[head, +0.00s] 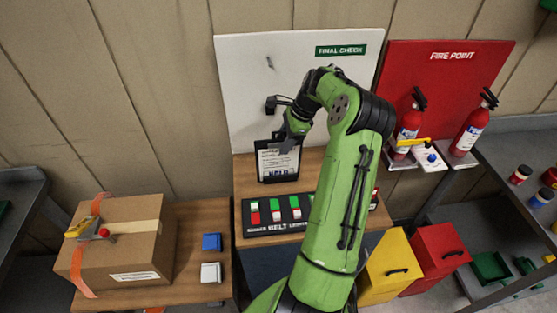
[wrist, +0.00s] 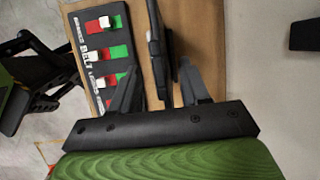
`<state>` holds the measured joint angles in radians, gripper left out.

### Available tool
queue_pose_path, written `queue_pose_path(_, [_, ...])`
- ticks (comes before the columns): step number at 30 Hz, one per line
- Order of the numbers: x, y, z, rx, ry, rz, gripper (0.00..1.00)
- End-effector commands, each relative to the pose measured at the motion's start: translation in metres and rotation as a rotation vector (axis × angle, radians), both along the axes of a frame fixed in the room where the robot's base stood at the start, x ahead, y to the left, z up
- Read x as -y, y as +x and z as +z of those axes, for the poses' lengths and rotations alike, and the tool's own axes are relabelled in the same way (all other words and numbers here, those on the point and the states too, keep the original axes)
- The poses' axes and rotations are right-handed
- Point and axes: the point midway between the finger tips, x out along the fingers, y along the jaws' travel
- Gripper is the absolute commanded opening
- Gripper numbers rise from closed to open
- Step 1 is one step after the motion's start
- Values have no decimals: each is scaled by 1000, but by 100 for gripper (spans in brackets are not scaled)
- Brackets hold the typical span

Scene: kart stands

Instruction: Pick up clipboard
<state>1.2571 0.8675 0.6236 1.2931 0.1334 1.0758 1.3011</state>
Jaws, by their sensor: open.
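The clipboard (head: 278,164) stands upright on the wooden bench top (head: 245,172), in front of the white board. It has a dark edge and a white printed sheet facing the head camera. My gripper (head: 287,143) is over its top part, and my arm hides some of the area to the right. In the wrist view the clipboard (wrist: 158,45) shows nearly edge-on as a dark upright strip. My gripper (wrist: 158,78) is open there, one finger on each side of the clipboard; whether either finger touches it I cannot tell.
A black panel (head: 262,232) with red and green switches lies in front of the clipboard. The white "FINAL CHECK" board (head: 240,90) is behind. A cardboard box (head: 130,255) stands at the left.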

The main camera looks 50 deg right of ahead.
Motion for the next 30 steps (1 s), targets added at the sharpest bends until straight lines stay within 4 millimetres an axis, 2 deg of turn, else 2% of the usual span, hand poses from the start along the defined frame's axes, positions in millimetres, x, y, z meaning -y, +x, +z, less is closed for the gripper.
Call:
queue_pose_path(3, [-5,5,-14,0,0,1,46])
queue_pose_path(10, [-5,6,-16,0,-1,0,46])
queue_pose_path(19, [-4,5,-16,0,-1,0,0])
queue_pose_path(30, [-4,6,-16,1,-2,0,0])
